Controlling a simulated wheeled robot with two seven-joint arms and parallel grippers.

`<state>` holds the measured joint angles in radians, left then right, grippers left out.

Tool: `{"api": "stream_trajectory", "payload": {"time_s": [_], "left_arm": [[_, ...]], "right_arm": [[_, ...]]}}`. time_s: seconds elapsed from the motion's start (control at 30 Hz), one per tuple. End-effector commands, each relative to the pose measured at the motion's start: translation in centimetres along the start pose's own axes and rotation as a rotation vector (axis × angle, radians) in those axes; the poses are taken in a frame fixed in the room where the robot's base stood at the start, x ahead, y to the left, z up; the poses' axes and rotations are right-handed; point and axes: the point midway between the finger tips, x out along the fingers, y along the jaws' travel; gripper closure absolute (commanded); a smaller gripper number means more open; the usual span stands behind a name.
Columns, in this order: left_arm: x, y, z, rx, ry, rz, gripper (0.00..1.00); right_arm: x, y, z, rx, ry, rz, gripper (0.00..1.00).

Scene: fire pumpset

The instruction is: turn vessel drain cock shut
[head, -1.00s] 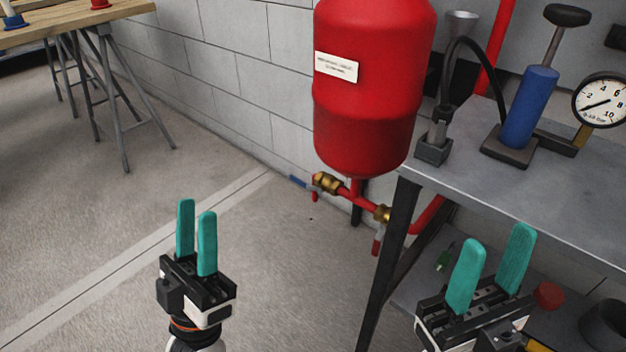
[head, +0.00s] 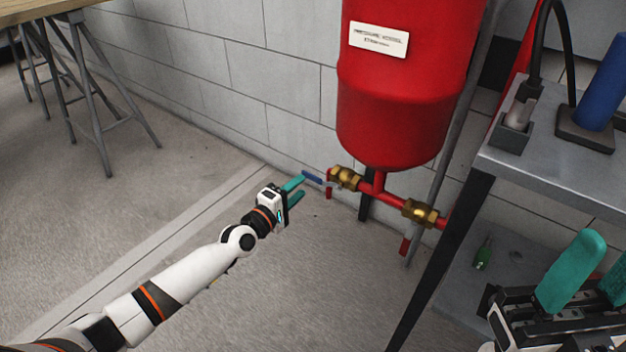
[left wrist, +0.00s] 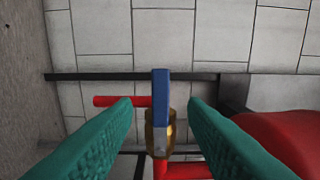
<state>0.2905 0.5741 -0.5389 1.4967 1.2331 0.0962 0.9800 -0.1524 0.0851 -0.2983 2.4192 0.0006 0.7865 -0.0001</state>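The red pressure vessel (head: 405,110) stands near the block wall. Under it on the left is the drain cock, with a brass body (head: 345,178) and a blue lever (head: 312,177) pointing left, toward my left gripper. My left gripper (head: 301,186) is open, its teal fingertips close to the lever's end. In the left wrist view, the blue lever (left wrist: 161,95) lies between the spread fingers, with gaps on both sides, and the brass body (left wrist: 160,135) shows below it. My right gripper (head: 602,256) is open and empty at the lower right, partly cut off.
A second brass valve (head: 421,212) with a red handle (head: 405,245) is on the pipe to the right. A metal bench (head: 550,160) with a lower shelf stands on the right. Floor around my left arm is clear.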

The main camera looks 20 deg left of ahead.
Motion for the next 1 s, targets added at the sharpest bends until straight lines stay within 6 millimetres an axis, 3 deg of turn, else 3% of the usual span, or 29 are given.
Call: {"api": "stream_trajectory", "payload": {"time_s": [0.1, 0.3, 0.73, 0.97, 1.0], "left_arm": [[2.5, 0.2, 0.0, 0.001, 0.0, -0.004, 0.61], [5.2, 0.2, 0.0, 0.001, 0.0, -0.002, 0.61], [6.1, 0.0, -0.1, 0.002, 0.001, -0.001, 0.61], [6.1, 0.0, -0.1, 0.002, 0.0, -0.001, 0.99], [6.1, 0.0, -0.1, 0.002, 0.0, -0.001, 1.0]], "right_arm": [[0.0, 0.0, -0.1, -0.003, -0.025, 0.008, 0.56], [0.6, 0.1, -0.1, -0.006, -0.055, 0.019, 0.56], [1.0, 0.1, -0.1, -0.007, -0.063, 0.023, 0.56], [1.0, 0.1, -0.1, -0.007, -0.063, 0.023, 0.56], [1.0, 0.1, -0.1, -0.007, -0.063, 0.023, 0.56]]}}
